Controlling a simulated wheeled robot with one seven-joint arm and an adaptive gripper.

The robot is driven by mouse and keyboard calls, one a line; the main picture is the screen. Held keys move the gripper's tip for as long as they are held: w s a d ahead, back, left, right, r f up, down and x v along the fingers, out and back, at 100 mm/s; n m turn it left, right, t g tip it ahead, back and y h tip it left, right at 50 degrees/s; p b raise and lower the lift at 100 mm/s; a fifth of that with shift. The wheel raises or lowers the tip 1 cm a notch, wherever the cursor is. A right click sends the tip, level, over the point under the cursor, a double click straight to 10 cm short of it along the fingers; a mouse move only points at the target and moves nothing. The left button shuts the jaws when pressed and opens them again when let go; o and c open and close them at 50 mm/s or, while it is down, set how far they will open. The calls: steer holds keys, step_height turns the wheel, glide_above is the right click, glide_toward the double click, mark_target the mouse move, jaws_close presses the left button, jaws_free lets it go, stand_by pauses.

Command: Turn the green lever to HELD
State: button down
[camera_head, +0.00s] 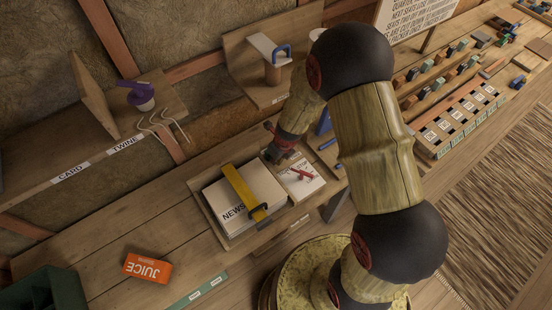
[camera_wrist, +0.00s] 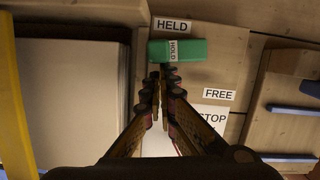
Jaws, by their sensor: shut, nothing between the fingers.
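The green lever (camera_wrist: 190,50) shows in the wrist view as a short green block lying crosswise, with a white HOLD tag on it. It lies just below the HELD label (camera_wrist: 171,25); the FREE label (camera_wrist: 219,95) is lower right. Its pivot cannot be made out. My gripper (camera_wrist: 165,72) is shut and empty, its fingertips right at the lever's near edge; whether they touch it is unclear. In the head view my gripper (camera_head: 278,150) is low behind the tray, and the lever is not discernible there.
A newspaper stack (camera_head: 262,188) under a yellow bar (camera_head: 240,188) stands close by. A white card with a red piece (camera_head: 301,175) is beside it. Blue bars (camera_wrist: 295,110) lie right of the labels.

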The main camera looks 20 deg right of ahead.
steer(key=shift+w+d, duration=0.15)
steer(key=shift+w, duration=0.05)
